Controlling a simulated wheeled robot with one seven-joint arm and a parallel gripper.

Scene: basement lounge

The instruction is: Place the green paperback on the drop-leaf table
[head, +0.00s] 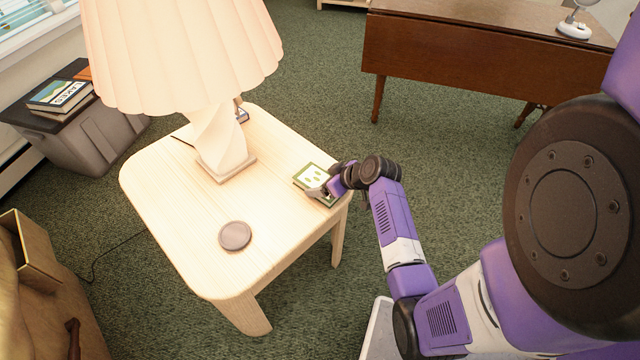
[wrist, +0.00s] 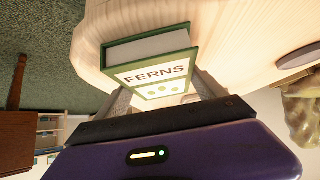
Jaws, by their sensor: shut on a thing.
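The green paperback (head: 314,180) is at the right edge of the pale wooden side table (head: 190,239). Its cover reads FERNS in the wrist view (wrist: 152,72), with pale dots below the title. My gripper (head: 327,190) is shut on the book, one finger on either side of it in the wrist view (wrist: 165,95). I cannot tell whether the book still touches the tabletop. The drop-leaf table (head: 440,57) is dark brown wood and stands across the carpet at the upper right, apart from my gripper.
A lamp (head: 222,140) with a pleated shade and a round brown coaster (head: 235,236) are on the side table. A white object (head: 574,29) stands on the drop-leaf table's right end. A grey bin (head: 80,135) bears books at left. Carpet between the tables is clear.

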